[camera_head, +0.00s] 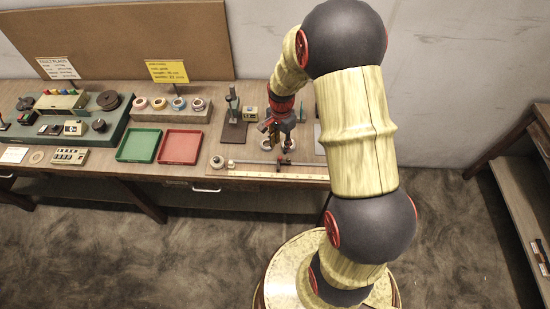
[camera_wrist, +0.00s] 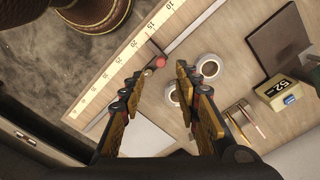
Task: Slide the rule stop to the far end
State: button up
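The yellowish rule (camera_wrist: 122,65) with printed numbers runs diagonally in the wrist view, with a thin metal rod (camera_wrist: 193,26) beside it. The rule stop (camera_wrist: 160,61), a small dark piece with a red knob, sits on the rod near the middle of the visible scale. In the head view the rule (camera_head: 262,175) lies along the table's front edge, and the stop (camera_head: 284,161) shows below my gripper (camera_head: 278,143). In the wrist view my gripper (camera_wrist: 160,75) is open, its fingertips on either side of the red knob in the picture. Contact cannot be told.
Two white cups or rings (camera_wrist: 208,66) lie behind the rod. A brown plate (camera_wrist: 278,40) and a yellow box with a display (camera_wrist: 285,91) stand farther back. A green tray (camera_head: 139,145) and a red tray (camera_head: 180,147) lie to the left on the table.

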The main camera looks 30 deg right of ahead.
aim_at(280, 157)
jog(key=shift+w, duration=0.1)
jog(key=shift+f+m, duration=0.3)
jog(key=shift+f+b, duration=0.45)
jog(key=shift+f, duration=3.15)
jog(key=shift+c, duration=0.8)
grip_shut()
